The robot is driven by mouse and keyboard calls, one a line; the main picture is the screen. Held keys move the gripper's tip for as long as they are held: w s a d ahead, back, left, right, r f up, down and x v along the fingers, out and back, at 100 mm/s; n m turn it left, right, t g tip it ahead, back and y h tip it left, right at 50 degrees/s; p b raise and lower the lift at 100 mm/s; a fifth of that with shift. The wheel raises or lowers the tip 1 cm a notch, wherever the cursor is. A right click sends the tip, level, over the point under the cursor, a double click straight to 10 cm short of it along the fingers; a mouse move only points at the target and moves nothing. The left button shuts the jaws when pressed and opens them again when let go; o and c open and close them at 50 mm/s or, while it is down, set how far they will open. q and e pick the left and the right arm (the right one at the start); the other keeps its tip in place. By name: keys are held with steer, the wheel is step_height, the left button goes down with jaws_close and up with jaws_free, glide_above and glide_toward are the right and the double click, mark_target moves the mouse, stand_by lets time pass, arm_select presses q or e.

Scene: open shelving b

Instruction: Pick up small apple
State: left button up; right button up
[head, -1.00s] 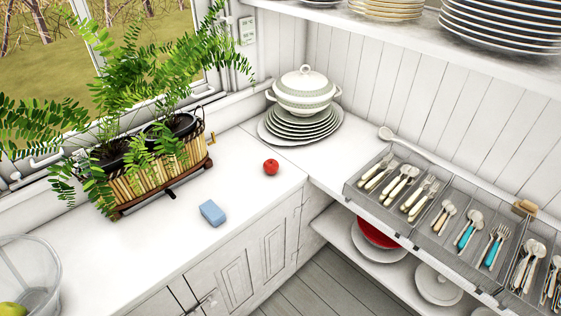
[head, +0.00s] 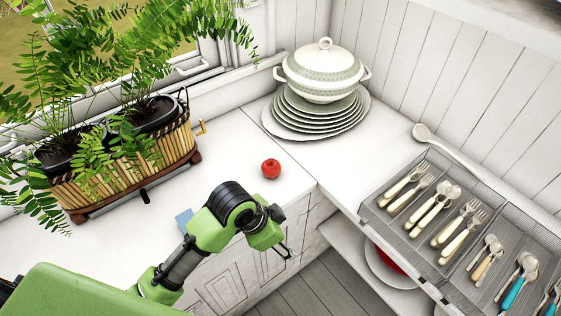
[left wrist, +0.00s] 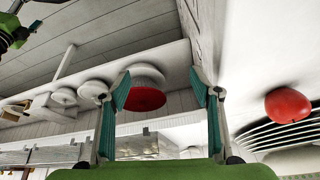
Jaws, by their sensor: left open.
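The small red apple (head: 271,168) sits on the white counter near its front corner. It also shows at the right of the left wrist view (left wrist: 288,105). My left gripper (head: 287,251) is in front of the counter edge, below the apple in the head view and apart from it. In the left wrist view its two fingers (left wrist: 166,92) stand wide apart with nothing between them; the apple lies outside the right finger. My right gripper is not clearly seen.
A blue block (head: 183,217) is partly hidden behind my left arm. A plant basket (head: 130,165) stands at the left. Stacked plates (head: 310,128) with a tureen (head: 322,70) stand behind the apple. A cutlery tray (head: 448,262) lies at the right. The counter around the apple is clear.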

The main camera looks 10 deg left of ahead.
arm_select(q)
steer(key=w+d+r+m, duration=0.1)
steer(key=w+r+m, duration=0.2)
steer(key=w, duration=0.1)
steer(key=m+g+y, duration=0.1)
steer(key=m+y, duration=0.2)
steer(key=m, duration=0.3)
glide_toward(270, 164)
steer(key=f, duration=0.3)
steer(key=w+f, duration=0.1)
steer(key=f, duration=0.1)
steer(key=shift+f, duration=0.15)
steer(key=shift+w+f+p, duration=0.25)
steer(key=shift+f+p, duration=0.1)
steer(key=shift+f, duration=0.95)
steer(key=shift+w+f+p, duration=0.25)
steer(key=shift+f+p, duration=0.1)
steer(key=shift+f, duration=0.9)
steer(key=c, duration=1.2)
arm_select(e)
steer(key=shift+w+r, duration=0.6)
steer(key=shift+r, duration=0.05)
